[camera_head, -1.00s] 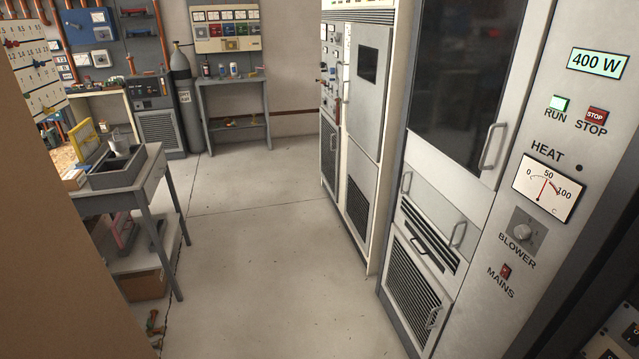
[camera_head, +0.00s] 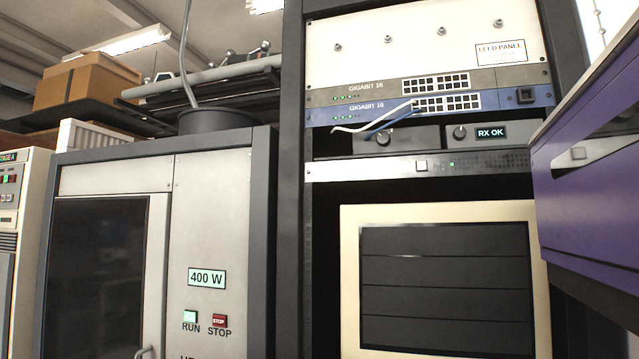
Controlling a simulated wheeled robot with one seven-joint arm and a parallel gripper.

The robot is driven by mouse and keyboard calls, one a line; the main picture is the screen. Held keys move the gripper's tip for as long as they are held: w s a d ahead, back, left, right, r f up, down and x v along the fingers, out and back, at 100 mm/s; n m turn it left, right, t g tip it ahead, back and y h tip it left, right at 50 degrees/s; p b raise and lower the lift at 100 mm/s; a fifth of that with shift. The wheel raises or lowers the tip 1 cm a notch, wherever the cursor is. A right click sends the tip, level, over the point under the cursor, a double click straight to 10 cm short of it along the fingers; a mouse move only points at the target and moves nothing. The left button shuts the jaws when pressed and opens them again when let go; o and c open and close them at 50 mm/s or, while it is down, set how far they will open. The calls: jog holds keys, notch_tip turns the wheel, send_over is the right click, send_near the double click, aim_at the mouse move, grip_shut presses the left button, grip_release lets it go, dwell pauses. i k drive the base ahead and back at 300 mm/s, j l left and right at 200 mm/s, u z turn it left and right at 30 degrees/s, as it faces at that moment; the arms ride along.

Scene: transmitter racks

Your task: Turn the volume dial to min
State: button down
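No dial marked as volume can be read in this view. A small dark knob (camera_head: 384,138) sits on a dark unit below the blue Gigabit 16 switch (camera_head: 376,112). A second small knob (camera_head: 459,133) sits to its right, beside the RX OK display (camera_head: 491,132). I cannot read any label on either knob. My gripper is not in view.
The 400 W cabinet (camera_head: 220,220) stands left of the open rack, with RUN (camera_head: 190,317) and STOP (camera_head: 219,321) buttons. A purple cabinet (camera_head: 590,190) juts in at the right.

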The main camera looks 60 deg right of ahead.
aim_at(459, 133)
jog(key=k+j, duration=0.1)
jog(key=k, duration=0.45)
jog(key=k+j, duration=0.1)
jog(key=k, duration=0.5)
jog(key=k+z, duration=0.2)
jog(key=z, duration=1.05)
